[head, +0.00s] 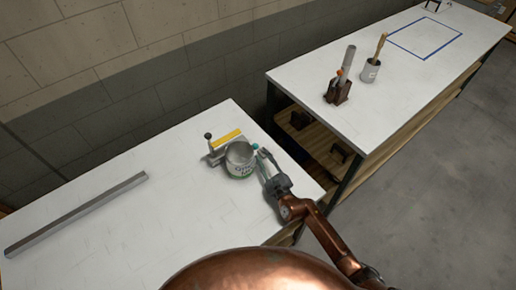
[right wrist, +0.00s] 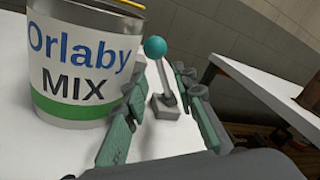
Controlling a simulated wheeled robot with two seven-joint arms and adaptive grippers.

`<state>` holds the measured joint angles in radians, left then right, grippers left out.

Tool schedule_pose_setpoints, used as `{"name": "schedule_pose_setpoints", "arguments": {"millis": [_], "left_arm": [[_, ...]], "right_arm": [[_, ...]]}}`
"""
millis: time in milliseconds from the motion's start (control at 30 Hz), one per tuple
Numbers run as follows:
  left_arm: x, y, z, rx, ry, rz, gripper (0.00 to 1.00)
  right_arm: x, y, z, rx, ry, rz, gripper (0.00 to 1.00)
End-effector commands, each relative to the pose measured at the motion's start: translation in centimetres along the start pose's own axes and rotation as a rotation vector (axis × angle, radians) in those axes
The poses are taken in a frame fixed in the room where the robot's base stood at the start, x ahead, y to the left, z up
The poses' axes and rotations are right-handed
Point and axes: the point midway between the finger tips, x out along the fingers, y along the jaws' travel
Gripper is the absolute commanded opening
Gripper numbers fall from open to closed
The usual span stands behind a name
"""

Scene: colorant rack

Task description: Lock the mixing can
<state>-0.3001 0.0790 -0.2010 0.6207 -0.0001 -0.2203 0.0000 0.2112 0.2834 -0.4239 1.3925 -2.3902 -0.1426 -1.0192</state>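The mixing can (head: 240,161) stands upright near the far right part of the near table. In the right wrist view it shows at the left as a grey can with an "Orlaby MIX" label and a green band (right wrist: 75,65). Beside it is a lever with a teal ball (right wrist: 155,47) on a metal rod and grey base (right wrist: 166,107); the ball also shows in the head view (head: 256,146). My right gripper (right wrist: 160,105) is open, its fingers to either side of the lever's lower part in the picture. Contact cannot be told. My left gripper is out of view.
A second lever with a dark ball (head: 208,136) and a yellow strip (head: 227,138) are behind the can. A long grey bar (head: 75,213) lies at the left. A second table (head: 400,75) holds a brown holder (head: 337,92) and a grey cup (head: 370,72). The table middle is clear.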

Motion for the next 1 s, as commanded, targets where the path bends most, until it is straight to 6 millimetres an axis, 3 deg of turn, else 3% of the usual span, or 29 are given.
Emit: {"name": "schedule_pose_setpoints", "arguments": {"millis": [200,400,733,1000], "left_arm": [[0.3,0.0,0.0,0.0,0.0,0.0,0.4],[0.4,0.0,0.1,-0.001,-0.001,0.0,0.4],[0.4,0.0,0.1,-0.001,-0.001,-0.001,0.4],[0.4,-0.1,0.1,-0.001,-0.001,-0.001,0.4]], "right_arm": [[3.6,-0.1,0.1,0.004,-0.002,-0.002,0.25],[5.4,-0.1,0.0,0.005,-0.001,-0.003,0.25],[5.7,-0.1,0.1,0.006,-0.001,-0.003,0.25],[5.6,-0.1,0.1,0.006,-0.001,-0.003,0.06]]}}
